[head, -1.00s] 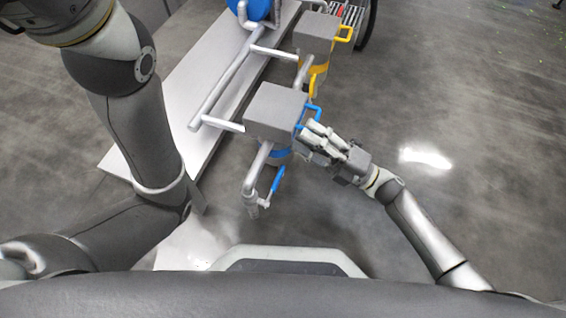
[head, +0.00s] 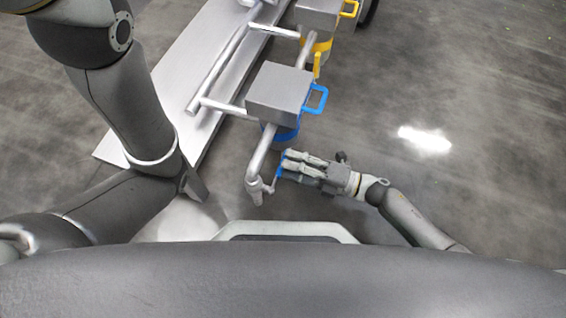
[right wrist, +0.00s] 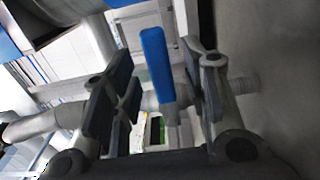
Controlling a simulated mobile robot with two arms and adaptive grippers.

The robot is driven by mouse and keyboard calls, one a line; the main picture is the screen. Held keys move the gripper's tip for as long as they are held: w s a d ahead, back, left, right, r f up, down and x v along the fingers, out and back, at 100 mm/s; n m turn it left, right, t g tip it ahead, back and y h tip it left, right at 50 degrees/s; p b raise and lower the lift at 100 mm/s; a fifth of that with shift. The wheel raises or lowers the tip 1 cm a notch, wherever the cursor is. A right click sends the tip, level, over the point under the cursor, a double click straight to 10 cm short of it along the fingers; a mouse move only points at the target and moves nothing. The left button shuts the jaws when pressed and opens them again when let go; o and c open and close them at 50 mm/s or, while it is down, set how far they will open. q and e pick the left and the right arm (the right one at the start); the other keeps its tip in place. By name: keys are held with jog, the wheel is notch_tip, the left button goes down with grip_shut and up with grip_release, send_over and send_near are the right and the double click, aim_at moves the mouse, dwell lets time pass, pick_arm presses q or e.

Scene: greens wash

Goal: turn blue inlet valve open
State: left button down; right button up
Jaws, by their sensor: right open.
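The blue inlet valve has a blue lever handle (head: 279,172) on the grey pipe below the front grey box; the gripper partly hides it in the head view. In the right wrist view the blue lever (right wrist: 158,65) stands upright between the fingers, nearer the right one. My right gripper (head: 286,164) is at the lever, open, with fingers on either side. In the right wrist view a gap shows left of the lever; I cannot tell whether the right finger touches it. My left arm shows at the left, but its gripper is out of view.
The front grey box (head: 278,90) has a blue side handle (head: 317,99) and a blue band below. Behind it stands another grey box (head: 317,14) with a yellow handle (head: 349,9). A pale platform (head: 165,95) lies left. The floor at right is clear.

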jog(key=shift+b+x, duration=0.35)
jog(key=shift+x, duration=1.1)
jog(key=shift+c, duration=0.5)
grip_shut()
